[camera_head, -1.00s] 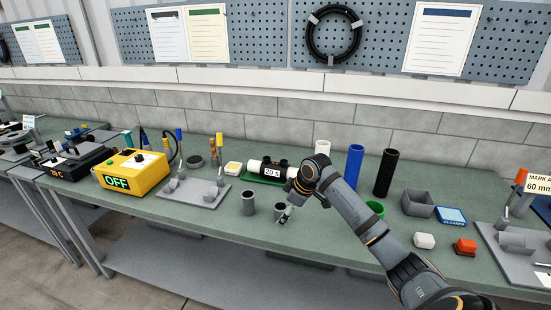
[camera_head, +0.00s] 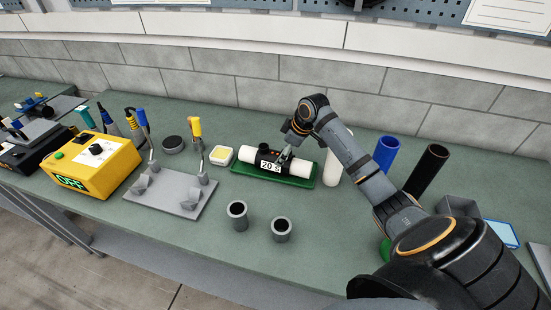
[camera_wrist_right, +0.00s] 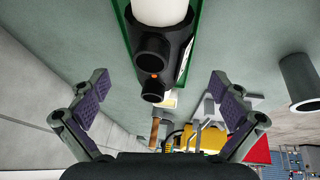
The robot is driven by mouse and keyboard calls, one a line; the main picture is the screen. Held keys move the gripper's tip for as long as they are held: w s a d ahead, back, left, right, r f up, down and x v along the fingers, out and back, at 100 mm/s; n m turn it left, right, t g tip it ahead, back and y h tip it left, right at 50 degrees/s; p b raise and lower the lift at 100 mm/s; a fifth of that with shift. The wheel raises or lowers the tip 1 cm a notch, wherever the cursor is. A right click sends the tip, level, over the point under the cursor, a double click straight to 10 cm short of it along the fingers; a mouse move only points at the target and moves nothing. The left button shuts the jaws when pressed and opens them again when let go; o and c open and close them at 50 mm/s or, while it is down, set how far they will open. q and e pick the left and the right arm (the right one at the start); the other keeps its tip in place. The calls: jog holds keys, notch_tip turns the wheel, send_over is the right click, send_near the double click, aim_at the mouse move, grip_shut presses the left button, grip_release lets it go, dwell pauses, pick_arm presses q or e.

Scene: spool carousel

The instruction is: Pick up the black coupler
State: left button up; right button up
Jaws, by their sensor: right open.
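The black coupler (camera_head: 264,151) sits around the white pipe (camera_head: 242,153), in the middle of its length, with a "20 S" label on its front. The pipe lies in a green tray (camera_head: 239,168). My right gripper (camera_head: 286,154) is above the tray close to the coupler, its tips partly hard to make out. In the right wrist view the coupler (camera_wrist_right: 170,50) shows ahead, with two dark round openings, between the spread, empty fingers of the right gripper (camera_wrist_right: 161,92). My left gripper is in no view.
Two grey cups (camera_head: 237,214) stand in front of the tray. A grey fixture plate (camera_head: 155,205) and a yellow "OFF" box (camera_head: 98,162) are to the left. Blue (camera_head: 386,154) and black (camera_head: 428,168) tubes stand to the right, behind my arm. The front bench is mostly clear.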

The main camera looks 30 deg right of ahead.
aim_at(276, 154)
jog(key=x, duration=0.3)
jog(key=shift+w+r+p, duration=0.1)
jog(key=shift+w+p, duration=0.05)
jog(key=shift+p, duration=0.15)
jog(key=p+x, duration=0.1)
jog(key=x, duration=0.3)
jog(key=shift+a, duration=0.1)
jog(key=shift+w+f, duration=0.2)
jog(key=shift+f, duration=0.15)
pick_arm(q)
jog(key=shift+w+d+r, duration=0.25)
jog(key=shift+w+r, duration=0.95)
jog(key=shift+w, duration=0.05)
pick_arm(e)
jog(key=shift+r, duration=0.1)
jog(key=c, duration=1.8)
pick_arm(q)
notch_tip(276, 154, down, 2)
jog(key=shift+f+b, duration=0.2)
jog(key=shift+b, duration=0.8)
pick_arm(e)
notch_tip(276, 154, up, 10)
